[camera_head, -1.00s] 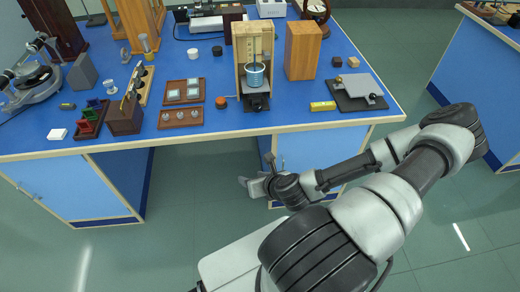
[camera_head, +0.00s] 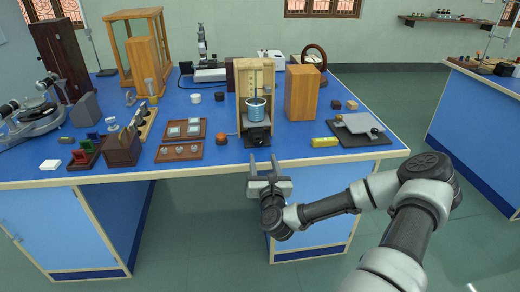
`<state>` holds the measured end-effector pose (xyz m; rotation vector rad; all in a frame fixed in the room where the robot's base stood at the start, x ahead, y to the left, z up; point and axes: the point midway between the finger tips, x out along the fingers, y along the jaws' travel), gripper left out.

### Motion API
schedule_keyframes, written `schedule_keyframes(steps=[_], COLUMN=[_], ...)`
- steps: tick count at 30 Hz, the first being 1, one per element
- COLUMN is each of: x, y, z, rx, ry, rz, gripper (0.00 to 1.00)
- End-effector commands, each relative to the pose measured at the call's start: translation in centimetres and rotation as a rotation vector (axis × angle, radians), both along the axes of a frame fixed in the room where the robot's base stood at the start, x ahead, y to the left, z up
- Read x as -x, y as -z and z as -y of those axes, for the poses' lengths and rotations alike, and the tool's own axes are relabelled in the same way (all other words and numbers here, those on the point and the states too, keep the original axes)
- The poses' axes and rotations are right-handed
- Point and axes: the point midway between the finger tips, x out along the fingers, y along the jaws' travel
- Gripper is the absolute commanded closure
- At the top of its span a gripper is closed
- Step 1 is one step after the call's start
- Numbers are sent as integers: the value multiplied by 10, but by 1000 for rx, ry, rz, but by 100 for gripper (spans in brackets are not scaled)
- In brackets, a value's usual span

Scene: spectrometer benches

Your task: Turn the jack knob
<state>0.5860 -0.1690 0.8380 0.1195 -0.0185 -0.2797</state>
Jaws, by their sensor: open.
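A small jack with a dark knob (camera_head: 256,139) on its front stands near the front edge of the bench, at the foot of an open-fronted wooden case (camera_head: 241,90). A blue beaker (camera_head: 256,111) sits above the jack, inside the case. My gripper (camera_head: 264,163) is in front of the bench edge, just below and in front of the knob in the picture. Its two fingers are apart, point toward the bench and hold nothing. They do not appear to touch the knob; the exact depth gap is hard to tell.
A closed wooden box (camera_head: 302,93) stands right of the case. An orange-topped button (camera_head: 221,138) lies left of the jack, beside wooden trays (camera_head: 180,152). A yellow block (camera_head: 324,142) and a dark plate device (camera_head: 362,139) lie to the right.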

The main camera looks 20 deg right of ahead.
Motion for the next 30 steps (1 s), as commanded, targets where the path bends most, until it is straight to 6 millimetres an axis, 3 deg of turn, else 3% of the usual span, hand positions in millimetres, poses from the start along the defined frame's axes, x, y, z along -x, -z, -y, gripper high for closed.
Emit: schedule_keyframes(steps=[6,12,25,30], x=[-46,-72,-82,-82], y=[1,1,1,1], z=[13,21,24,24], rx=[3,2,-1,-1], ry=[-1,-1,0,0], rz=[1,0,-2,-2], gripper=[54,54,54,81])
